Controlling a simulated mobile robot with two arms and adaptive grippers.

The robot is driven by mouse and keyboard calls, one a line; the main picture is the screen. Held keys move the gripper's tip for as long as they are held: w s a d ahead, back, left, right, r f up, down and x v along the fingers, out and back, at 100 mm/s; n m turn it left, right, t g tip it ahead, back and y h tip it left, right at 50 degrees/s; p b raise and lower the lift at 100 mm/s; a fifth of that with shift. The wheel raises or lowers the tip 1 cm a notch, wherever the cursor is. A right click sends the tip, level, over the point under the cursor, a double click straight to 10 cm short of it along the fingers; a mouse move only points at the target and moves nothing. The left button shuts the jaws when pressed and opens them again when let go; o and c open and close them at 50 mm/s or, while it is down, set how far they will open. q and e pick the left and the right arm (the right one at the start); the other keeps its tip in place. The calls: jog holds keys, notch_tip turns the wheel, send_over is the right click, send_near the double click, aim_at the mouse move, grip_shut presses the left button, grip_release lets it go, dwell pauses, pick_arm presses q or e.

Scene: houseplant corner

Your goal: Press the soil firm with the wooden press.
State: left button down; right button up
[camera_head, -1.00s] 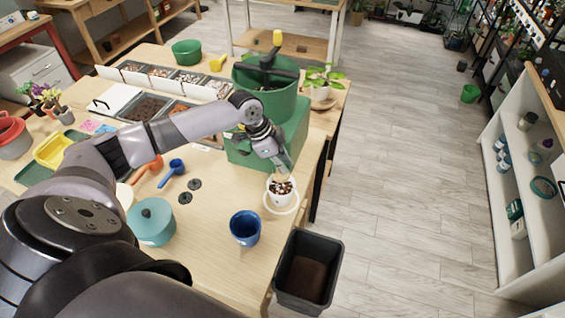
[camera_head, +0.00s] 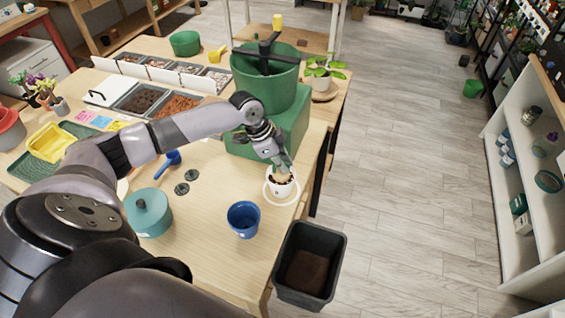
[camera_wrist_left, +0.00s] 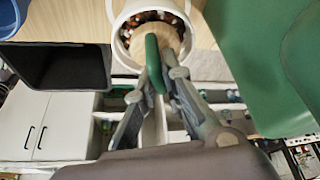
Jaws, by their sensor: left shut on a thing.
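A white pot (camera_head: 281,190) stands on a white saucer (camera_head: 267,199) at the table's right edge. It holds a mix of dark, reddish and pale bits, the soil (camera_wrist_left: 133,19). My left gripper (camera_head: 279,164) is over the pot, shut on the green handle of the wooden press (camera_wrist_left: 155,42). In the left wrist view the fingers (camera_wrist_left: 158,78) close around that handle. The press's round wooden head is inside the pot's rim, over the soil, and hides most of it. Whether it bears on the soil I cannot tell. My right gripper is not in view.
A green machine (camera_head: 265,80) stands close behind the pot. A blue pot (camera_head: 243,220) and a teal lidded pot (camera_head: 149,213) are in front. A black bin (camera_head: 308,264) stands beside the table.

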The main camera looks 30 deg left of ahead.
pick_arm(q)
jog(key=shift+f, duration=0.5)
dwell(0.8)
jog(key=shift+f, duration=0.1)
dwell(1.2)
jog(key=shift+r+p, duration=0.85)
jog(key=shift+p, duration=0.1)
notch_tip(320, 180, up, 6)
jog(key=p, duration=0.6)
jog(key=shift+r, duration=0.25)
